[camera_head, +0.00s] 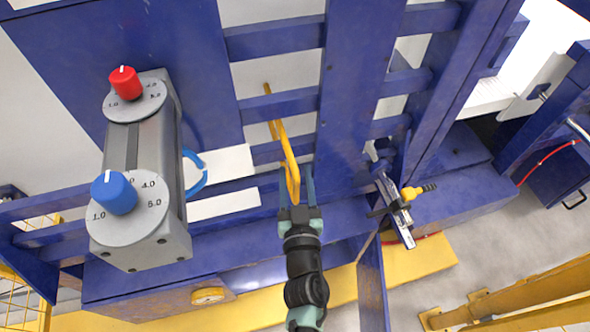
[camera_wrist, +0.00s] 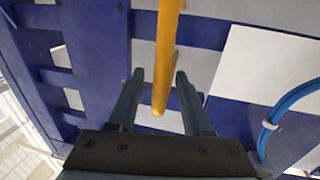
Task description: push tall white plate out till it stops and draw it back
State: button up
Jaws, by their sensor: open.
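A yellow curved bar (camera_head: 279,132) stands in front of the blue frame in the head view. My gripper (camera_head: 294,172) is open, with its fingers pointing up the picture around the bar's lower end. In the wrist view the yellow bar (camera_wrist: 167,45) comes down between the open fingers of my gripper (camera_wrist: 160,76), with a gap on both sides. White plate surfaces show behind the blue frame, one left of the bar (camera_head: 222,170) and one at right in the wrist view (camera_wrist: 258,62). I cannot tell which is the tall white plate; blue beams hide parts of them.
A grey box with a red knob (camera_head: 126,82) and a blue knob (camera_head: 114,192) stands at left. A blue hose (camera_head: 196,178) curves beside it. Blue beams (camera_head: 275,40) cross behind my gripper. A metal fitting with a yellow handle (camera_head: 413,192) is at right.

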jog(key=shift+w+a, duration=0.1)
jog(key=shift+w, duration=0.85)
grip_shut()
dwell(0.8)
